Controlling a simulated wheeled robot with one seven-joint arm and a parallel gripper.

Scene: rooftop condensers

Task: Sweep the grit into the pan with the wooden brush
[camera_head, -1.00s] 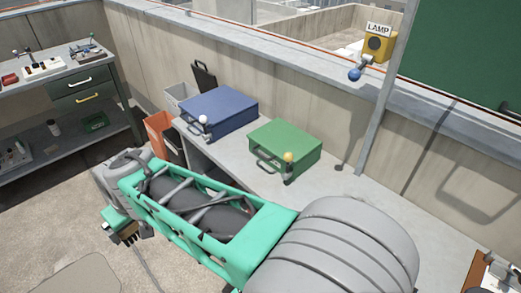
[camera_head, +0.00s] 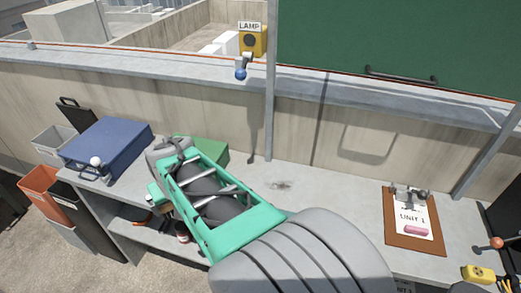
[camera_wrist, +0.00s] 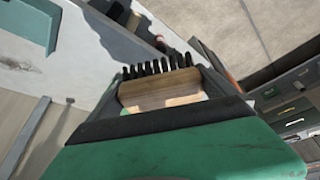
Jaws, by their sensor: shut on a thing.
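The wooden brush (camera_wrist: 160,92) with dark bristles is held in my gripper (camera_wrist: 163,104) in the wrist view, its bristles pointing away from the palm. My gripper is shut on it. In the head view my forearm hides most of the gripper and the brush. A small patch of dark specks, likely the grit (camera_head: 280,185), lies on the grey bench (camera_head: 330,195) to the right of my forearm. Specks also show at the left of the wrist view (camera_wrist: 14,65). The brush is apart from this patch. I cannot make out a pan in any view.
A blue case (camera_head: 108,148) and a green case (camera_head: 205,150), partly behind my arm, stand on the bench. A clipboard (camera_head: 398,245) lies at right. Bins (camera_head: 45,190) stand at left.

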